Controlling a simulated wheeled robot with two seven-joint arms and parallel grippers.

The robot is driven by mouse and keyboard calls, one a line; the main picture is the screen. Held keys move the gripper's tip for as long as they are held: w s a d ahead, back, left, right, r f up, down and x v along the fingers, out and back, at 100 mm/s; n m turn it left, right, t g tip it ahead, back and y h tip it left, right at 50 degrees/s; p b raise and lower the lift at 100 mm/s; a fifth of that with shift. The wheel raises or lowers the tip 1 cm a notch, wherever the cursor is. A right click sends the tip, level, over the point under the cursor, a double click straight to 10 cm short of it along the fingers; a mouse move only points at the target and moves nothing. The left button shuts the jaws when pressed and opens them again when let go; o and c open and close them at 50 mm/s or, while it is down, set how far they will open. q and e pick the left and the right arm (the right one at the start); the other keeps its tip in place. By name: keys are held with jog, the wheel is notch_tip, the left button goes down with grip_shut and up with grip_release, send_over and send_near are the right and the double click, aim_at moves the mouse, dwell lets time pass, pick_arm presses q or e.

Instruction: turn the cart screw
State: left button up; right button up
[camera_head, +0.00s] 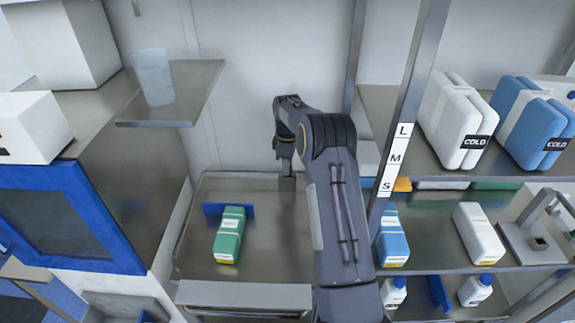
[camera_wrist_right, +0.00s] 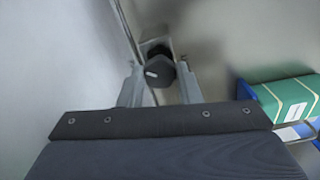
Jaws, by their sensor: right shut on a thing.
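The cart (camera_head: 270,297) is a metal tray below and left of my right arm. The cart screw (camera_wrist_right: 158,70) is a dark knob with a white mark, on a small metal bracket in the right wrist view. My right gripper (camera_wrist_right: 160,80) is shut on the knob, with one finger on each side of it. In the head view my right gripper (camera_head: 287,165) is at the cart's back right corner, where the arm hides the knob. My left gripper is not in view.
A translucent cup (camera_head: 153,77) stands on the left metal shelf (camera_head: 190,100). A metal post (camera_head: 412,95) and shelves with cold packs (camera_head: 460,120) and bottles are close on the right.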

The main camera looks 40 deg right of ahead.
jog(key=m, duration=0.4)
jog(key=shift+m, duration=0.3)
jog(key=m, duration=0.3)
jog(key=shift+m, duration=0.4)
jog(key=m, duration=1.2)
jog(key=shift+m, duration=0.3)
jog(key=m, duration=0.3)
jog(key=shift+m, duration=0.4)
jog(key=m, duration=0.4)
jog(key=shift+w+m+p, duration=0.1)
jog(key=shift+m+p, duration=0.2)
jog(key=shift+m, duration=1.5)
